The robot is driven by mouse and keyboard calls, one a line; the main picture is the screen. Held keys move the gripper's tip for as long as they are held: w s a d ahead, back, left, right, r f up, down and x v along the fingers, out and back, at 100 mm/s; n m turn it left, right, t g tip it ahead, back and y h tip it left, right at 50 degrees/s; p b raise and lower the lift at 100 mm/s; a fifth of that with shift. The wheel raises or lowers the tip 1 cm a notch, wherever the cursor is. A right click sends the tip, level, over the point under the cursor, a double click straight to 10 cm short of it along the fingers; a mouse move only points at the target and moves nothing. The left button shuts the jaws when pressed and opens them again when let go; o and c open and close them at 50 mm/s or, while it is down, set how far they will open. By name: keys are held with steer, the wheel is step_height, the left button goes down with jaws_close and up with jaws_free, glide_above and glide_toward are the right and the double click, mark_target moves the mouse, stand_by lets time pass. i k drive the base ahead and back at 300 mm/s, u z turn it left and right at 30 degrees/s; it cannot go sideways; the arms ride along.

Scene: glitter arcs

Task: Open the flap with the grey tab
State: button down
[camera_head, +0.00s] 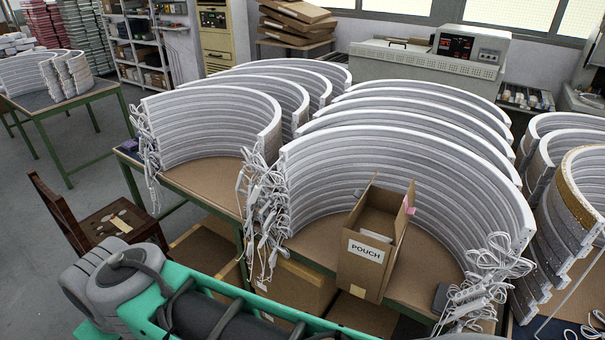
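A brown cardboard box (361,278) with a white label reading "POUCH" stands upright on the table, in front of a white curved stack. Its top looks at least partly open, with a pale item (375,236) showing inside. A small grey tab (358,192) shows at the upper left of the box, by the left flap. A pink tab (409,204) is on the raised right flap (404,222). I cannot tell exactly how far the left flap stands open. My teal and grey arm crosses the lower left; my gripper's fingers are not in view.
Tall white curved stacks (410,160) fill the brown table (300,245) behind and beside the box. Loose white cables (265,210) hang at the stack ends, with more right of the box. A wooden chair (100,222) stands left; cartons (285,285) sit beneath the table.

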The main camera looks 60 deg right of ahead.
mark_target(358, 195)
steer(key=z, duration=0.05)
steer(key=i, duration=0.8)
steer(key=z, duration=1.15)
steer(key=i, duration=0.5)
steer(key=z, duration=0.55)
